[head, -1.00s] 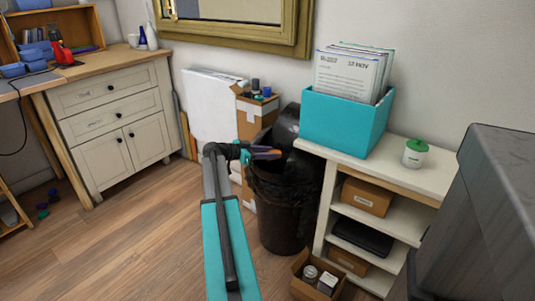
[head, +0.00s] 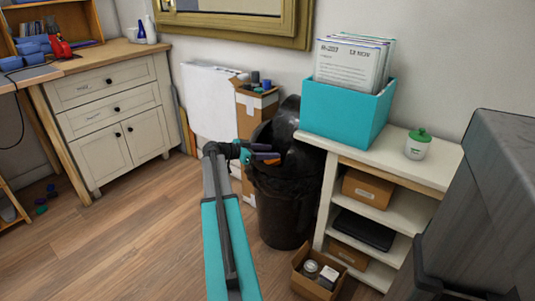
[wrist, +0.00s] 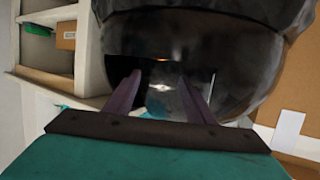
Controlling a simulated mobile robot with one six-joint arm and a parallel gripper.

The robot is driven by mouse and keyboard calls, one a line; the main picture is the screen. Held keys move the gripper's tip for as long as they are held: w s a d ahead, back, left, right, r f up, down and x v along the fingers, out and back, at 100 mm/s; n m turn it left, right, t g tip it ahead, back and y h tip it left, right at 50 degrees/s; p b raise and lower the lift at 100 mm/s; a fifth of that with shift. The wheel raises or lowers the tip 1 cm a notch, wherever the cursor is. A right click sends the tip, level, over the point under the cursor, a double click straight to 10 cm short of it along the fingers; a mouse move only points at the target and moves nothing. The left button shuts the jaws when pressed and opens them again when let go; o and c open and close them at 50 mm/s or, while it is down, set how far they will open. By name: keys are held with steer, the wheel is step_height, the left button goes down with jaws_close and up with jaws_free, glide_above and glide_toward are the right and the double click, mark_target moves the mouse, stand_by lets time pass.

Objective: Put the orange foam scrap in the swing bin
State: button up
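The orange foam scrap (head: 272,161) shows in the head view just below my gripper's fingers, at the mouth of the black swing bin (head: 285,212). Whether it is in the air or resting on something I cannot tell. My gripper (head: 268,151) is over the bin's opening. In the wrist view my gripper's purple fingers (wrist: 160,77) are spread apart with no scrap between them. The bin (wrist: 230,25) fills the top of that view, with its dark opening beyond the fingers. A small orange spot shows at the opening's upper edge.
A cardboard box (head: 255,105) stands behind left. A small open carton (head: 318,272) sits on the floor in front.

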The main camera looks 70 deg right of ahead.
steer(key=shift+o, duration=0.4)
steer(key=p+v, duration=0.1)
steer(key=v, duration=1.2)
steer(key=shift+w+a+p, duration=0.2)
steer(key=shift+a+p, duration=0.05)
steer(key=shift+p, duration=0.15)
steer(key=shift+w+r, duration=0.1)
steer(key=shift+r, duration=0.1)
stand_by(0.4)
